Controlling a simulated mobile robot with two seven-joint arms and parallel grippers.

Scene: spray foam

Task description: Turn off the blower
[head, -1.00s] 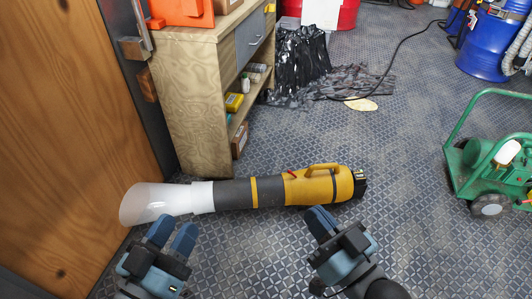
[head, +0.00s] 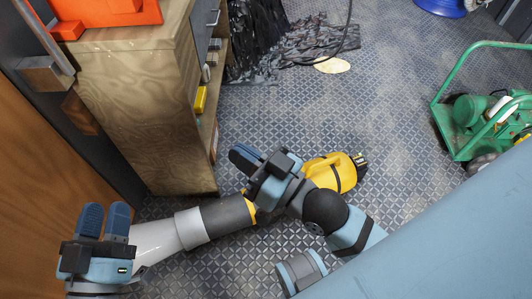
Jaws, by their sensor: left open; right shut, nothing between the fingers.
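The blower (head: 228,213) lies on the patterned floor, with its white nozzle to the left, a dark tube in the middle and a yellow body with a handle at the right. My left gripper (head: 104,210) is open and empty, over the wide end of the nozzle and partly hiding it. My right gripper (head: 243,155) is shut and empty, reaching across the blower with its fingertips pointing left, beyond the tube. My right arm hides the join of tube and yellow body, and the red part there is not in sight. I cannot tell whether the arm touches the blower.
A wooden shelf unit (head: 150,115) with an orange box (head: 110,12) on top stands just beyond the blower. A green wheeled machine (head: 480,107) is at the right. Black sheeting (head: 285,50) lies at the back. The floor between is clear.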

